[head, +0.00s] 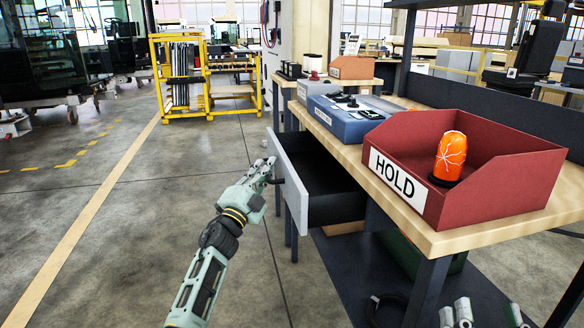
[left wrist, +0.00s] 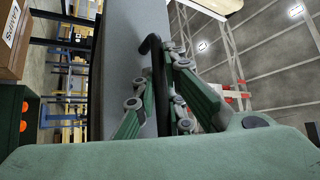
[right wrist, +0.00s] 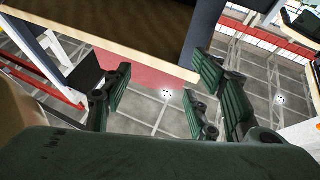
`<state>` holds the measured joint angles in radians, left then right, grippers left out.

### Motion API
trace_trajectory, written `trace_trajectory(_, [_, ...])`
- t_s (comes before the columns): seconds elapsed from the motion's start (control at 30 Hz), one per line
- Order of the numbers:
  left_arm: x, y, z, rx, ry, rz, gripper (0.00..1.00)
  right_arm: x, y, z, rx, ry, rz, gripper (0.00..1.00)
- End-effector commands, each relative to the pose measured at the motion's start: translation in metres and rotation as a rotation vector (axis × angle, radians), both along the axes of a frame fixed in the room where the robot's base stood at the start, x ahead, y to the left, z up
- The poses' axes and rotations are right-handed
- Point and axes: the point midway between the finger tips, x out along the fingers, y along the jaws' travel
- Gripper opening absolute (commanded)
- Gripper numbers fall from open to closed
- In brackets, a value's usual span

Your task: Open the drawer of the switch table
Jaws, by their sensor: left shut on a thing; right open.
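The drawer (head: 330,185) of the switch table (head: 445,240) is pulled out from under the wooden top. Its dark inside shows and looks empty. Its grey front panel (head: 290,180) faces left. My left gripper (head: 268,172) is at the outer side of this panel, at the handle. In the left wrist view the black bar handle (left wrist: 156,70) runs between the green fingers, and the left gripper is shut on it.
A red HOLD bin (head: 480,150) with an orange lamp (head: 449,156) stands on the tabletop. A blue-grey box (head: 345,117) stands behind it. A yellow rack (head: 180,75) is at the back. The floor (head: 130,230) left of the drawer is clear.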

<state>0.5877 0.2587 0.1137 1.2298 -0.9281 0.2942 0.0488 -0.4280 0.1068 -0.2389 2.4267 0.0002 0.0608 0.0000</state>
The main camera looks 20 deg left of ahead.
Motion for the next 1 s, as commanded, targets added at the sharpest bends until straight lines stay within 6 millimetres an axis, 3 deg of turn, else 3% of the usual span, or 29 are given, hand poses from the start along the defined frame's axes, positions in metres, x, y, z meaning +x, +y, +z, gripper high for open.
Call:
trace_trajectory(0.2, [-0.030,0.044,0.000,0.001,0.004,-0.006,0.00,0.019,-0.004,-0.064,-0.094,0.343,-0.021,0.53])
trace_trajectory(0.4, [-0.049,0.072,-0.001,0.000,0.003,-0.009,0.00,0.018,-0.010,-0.103,-0.141,0.525,-0.032,0.53])
trace_trajectory(0.63, [-0.060,0.088,-0.001,-0.001,0.001,-0.009,0.00,0.014,-0.013,-0.123,-0.163,0.616,-0.037,0.53])
trace_trajectory(1.0, [-0.062,0.090,-0.002,-0.001,0.001,-0.009,0.00,0.013,-0.014,-0.127,-0.167,0.630,-0.038,0.53])
